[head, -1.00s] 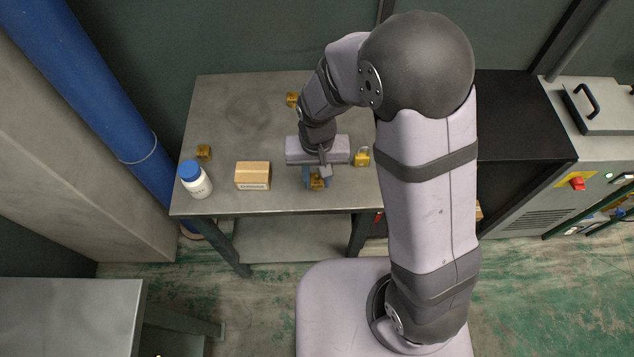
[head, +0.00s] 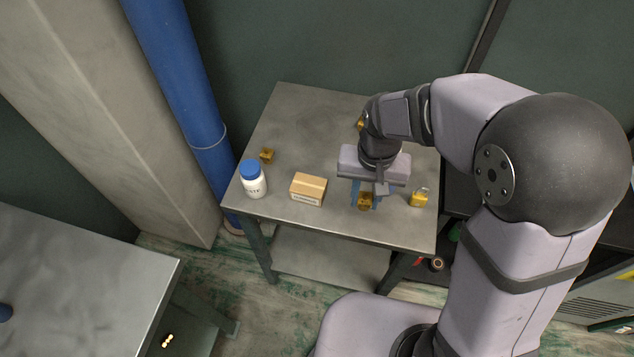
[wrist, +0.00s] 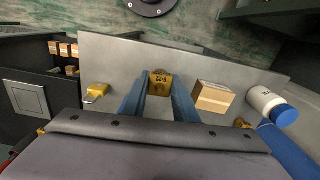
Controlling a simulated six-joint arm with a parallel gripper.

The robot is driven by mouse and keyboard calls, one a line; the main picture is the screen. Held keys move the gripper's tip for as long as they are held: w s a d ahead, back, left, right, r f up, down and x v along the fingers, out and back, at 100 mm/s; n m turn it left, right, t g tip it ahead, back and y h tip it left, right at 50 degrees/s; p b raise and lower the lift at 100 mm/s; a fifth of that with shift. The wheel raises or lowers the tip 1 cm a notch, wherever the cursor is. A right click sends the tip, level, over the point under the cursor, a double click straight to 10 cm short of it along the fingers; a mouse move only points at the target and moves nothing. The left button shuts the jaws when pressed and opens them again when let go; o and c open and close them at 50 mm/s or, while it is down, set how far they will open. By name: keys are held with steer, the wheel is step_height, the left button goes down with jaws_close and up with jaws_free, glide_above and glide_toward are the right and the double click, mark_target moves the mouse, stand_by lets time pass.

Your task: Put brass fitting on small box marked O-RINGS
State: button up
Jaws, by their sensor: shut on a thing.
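A brass fitting (head: 365,202) is between the blue fingers of my gripper (head: 366,196), near the table's front edge. In the wrist view the fitting (wrist: 160,82) shows dark markings on its face, and my gripper (wrist: 159,90) is shut on it. I cannot tell whether it touches the tabletop. The small cardboard box (head: 309,189) stands to the left of the gripper in the head view, its top bare, with a white label on its front too small to read. In the wrist view the box (wrist: 213,97) is right of the fingers, apart from them.
A white bottle with blue cap (head: 253,180) stands left of the box. A brass padlock (head: 419,198) is right of my gripper. Other brass pieces lie farther back on the table (head: 300,120), one at left (head: 267,156) and one partly behind my arm (head: 360,124).

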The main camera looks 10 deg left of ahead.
steer(key=a, duration=0.3)
steer(key=w+a+n+p, duration=0.1)
steer(key=a, duration=0.3)
steer(key=w+a+n+p, duration=0.1)
steer(key=a, duration=0.3)
steer(key=shift+w+a+r, duration=0.1)
steer(key=shift+a+r, duration=0.1)
steer(key=shift+r, duration=0.1)
step_height(320, 180, up, 5)
steer(key=m, duration=0.1)
glide_above(308, 184)
steer(key=w, duration=0.1)
steer(key=shift+m, duration=0.8)
steer(key=shift+s+f+p, duration=0.2)
steer(key=shift+f+p, duration=0.25)
steer(key=shift+f, duration=1.2)
steer(key=shift+s+f+p, duration=0.15)
steer(key=shift+f+p, duration=0.35)
steer(key=shift+f, duration=1.2)
steer(key=shift+s+f+p, duration=0.2)
steer(key=shift+f+p, duration=0.25)
steer(key=shift+f, duration=1.2)
steer(key=shift+f, duration=0.1)
steer(key=shift+f, duration=0.15)
steer(key=o, duration=1.1)
steer(key=shift+o, duration=0.2)
